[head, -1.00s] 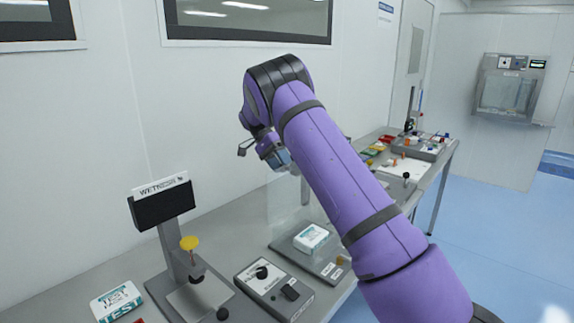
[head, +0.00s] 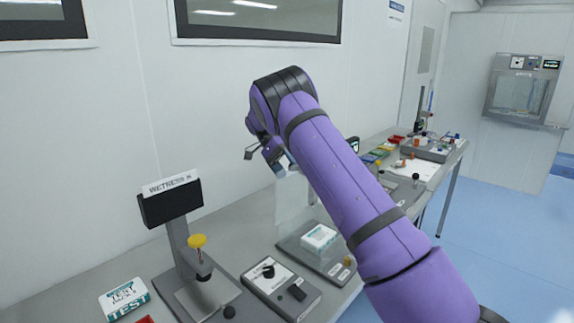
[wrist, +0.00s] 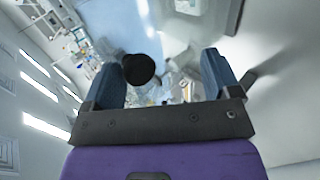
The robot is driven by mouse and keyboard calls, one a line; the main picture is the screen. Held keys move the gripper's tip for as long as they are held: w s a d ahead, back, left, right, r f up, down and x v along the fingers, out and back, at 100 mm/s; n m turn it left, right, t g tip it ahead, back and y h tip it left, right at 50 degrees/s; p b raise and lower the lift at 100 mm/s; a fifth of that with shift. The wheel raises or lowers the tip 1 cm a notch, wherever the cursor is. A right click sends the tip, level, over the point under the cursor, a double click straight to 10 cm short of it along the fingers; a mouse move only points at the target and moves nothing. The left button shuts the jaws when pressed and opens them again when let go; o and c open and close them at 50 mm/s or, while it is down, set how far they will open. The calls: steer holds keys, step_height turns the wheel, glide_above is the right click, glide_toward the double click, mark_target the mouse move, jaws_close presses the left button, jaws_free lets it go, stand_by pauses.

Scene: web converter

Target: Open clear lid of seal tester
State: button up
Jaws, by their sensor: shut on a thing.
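The seal tester is the grey base (head: 291,243) on the bench, with a white pack (head: 319,238) on it. Its clear lid (head: 290,206) stands raised and steep above the back of the base, faint and partly hidden by my arm. My gripper (head: 279,163) is up at the lid's top edge, partly behind my arm. In the wrist view my gripper (wrist: 162,62) has a round black knob (wrist: 138,68) between its blue fingers, closer to the left one. I take the knob to be the lid's handle; the contact itself is hard to see.
Bins and small parts lie farther along the bench. The wall is close behind my gripper.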

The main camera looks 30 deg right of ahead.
steer(key=shift+a+f, duration=0.2)
steer(key=shift+f, duration=0.15)
steer(key=shift+r, duration=0.5)
steer(key=shift+c, duration=0.6)
steer(key=s+a+r, duration=0.1)
steer(key=s+r, duration=0.1)
steer(key=s, duration=0.6)
steer(key=s+a+r, duration=0.1)
steer(key=s+r, duration=0.1)
steer(key=s, duration=0.5)
steer(key=shift+s+a+r, duration=0.3)
steer(key=shift+s+r, duration=0.05)
